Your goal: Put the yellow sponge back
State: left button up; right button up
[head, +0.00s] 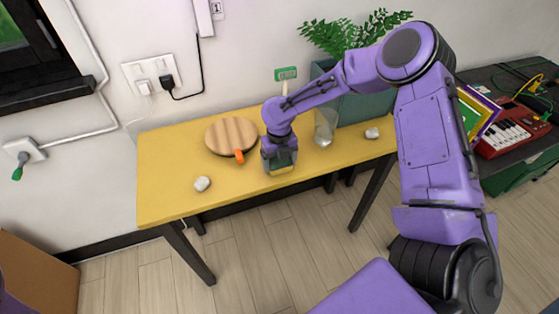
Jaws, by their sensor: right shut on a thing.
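The yellow sponge (282,171) is at the front middle of the yellow table (163,172), below the fingers of my right gripper (279,164). My right gripper points down and is shut on the sponge. Only the sponge's lower yellow part shows; the fingers hide the rest. I cannot tell whether the sponge touches the table top. My left gripper is not in view.
A round wooden board (231,134) with an orange item (239,156) at its edge lies left of the gripper. White lumps sit at left (202,184) and right (372,133). A clear glass (325,127) and teal planter (364,108) stand behind.

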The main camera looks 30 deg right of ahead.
aim_at(279, 161)
jog(key=o, duration=0.9)
jog(key=shift+f, duration=0.15)
jog(key=shift+c, duration=0.2)
notch_tip(279, 161, up, 12)
jog(key=shift+r, duration=0.2)
